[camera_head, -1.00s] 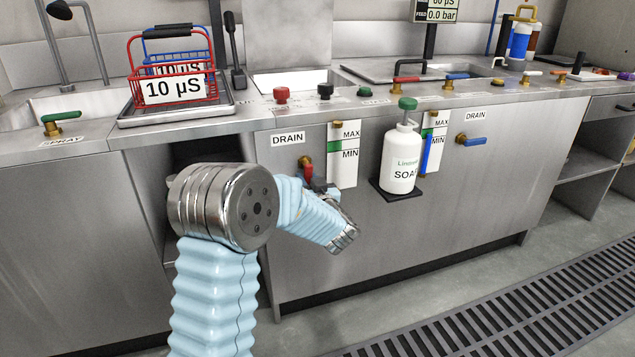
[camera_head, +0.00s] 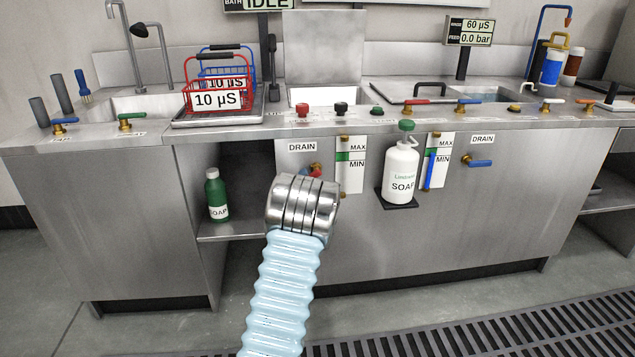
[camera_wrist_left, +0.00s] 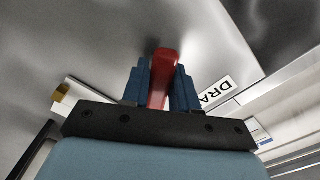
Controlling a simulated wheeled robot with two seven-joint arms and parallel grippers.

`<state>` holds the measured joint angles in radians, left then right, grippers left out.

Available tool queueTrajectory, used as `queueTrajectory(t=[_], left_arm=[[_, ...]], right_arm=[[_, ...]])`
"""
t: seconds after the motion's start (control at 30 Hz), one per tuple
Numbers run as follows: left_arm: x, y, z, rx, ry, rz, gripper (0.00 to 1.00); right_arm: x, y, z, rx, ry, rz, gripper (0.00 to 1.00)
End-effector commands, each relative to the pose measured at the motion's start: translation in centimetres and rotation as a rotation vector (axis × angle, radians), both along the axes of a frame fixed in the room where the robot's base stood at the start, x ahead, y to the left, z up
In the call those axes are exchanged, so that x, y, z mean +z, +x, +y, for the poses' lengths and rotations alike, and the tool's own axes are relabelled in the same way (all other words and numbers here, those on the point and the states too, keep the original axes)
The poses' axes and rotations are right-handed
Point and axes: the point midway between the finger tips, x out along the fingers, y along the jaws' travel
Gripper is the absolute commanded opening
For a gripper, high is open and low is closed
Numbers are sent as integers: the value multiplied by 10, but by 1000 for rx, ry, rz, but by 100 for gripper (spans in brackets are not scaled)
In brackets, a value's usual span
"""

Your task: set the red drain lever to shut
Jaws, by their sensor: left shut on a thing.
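The red drain lever (camera_wrist_left: 163,65) stands between the two blue fingers of my left gripper (camera_wrist_left: 160,85) in the left wrist view, and the fingers are shut on it. My silver wrist link covers the rest, so I cannot tell the lever's angle there. The left gripper itself is hidden behind my arm in the head view. My right gripper is not in view.
A level gauge (camera_head: 351,175) is just right of the lever. A white soap bottle (camera_head: 401,172) stands on a small bracket (camera_head: 397,201) farther right. A blue drain lever (camera_head: 481,163) is beyond it. An open shelf with a green soap bottle (camera_head: 216,197) lies to the left.

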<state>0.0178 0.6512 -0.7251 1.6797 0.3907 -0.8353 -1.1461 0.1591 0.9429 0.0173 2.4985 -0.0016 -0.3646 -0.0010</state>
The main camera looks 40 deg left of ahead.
Motion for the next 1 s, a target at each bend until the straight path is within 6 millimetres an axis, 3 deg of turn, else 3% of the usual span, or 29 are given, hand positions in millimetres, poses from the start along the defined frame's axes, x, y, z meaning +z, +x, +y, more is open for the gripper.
queueTrajectory(t=[0.5,1.0], left_arm=[[15,-2,12,-3,277,327,0],[19,-3,12,-4,375,441,0]], right_arm=[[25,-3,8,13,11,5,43],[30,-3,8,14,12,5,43]])
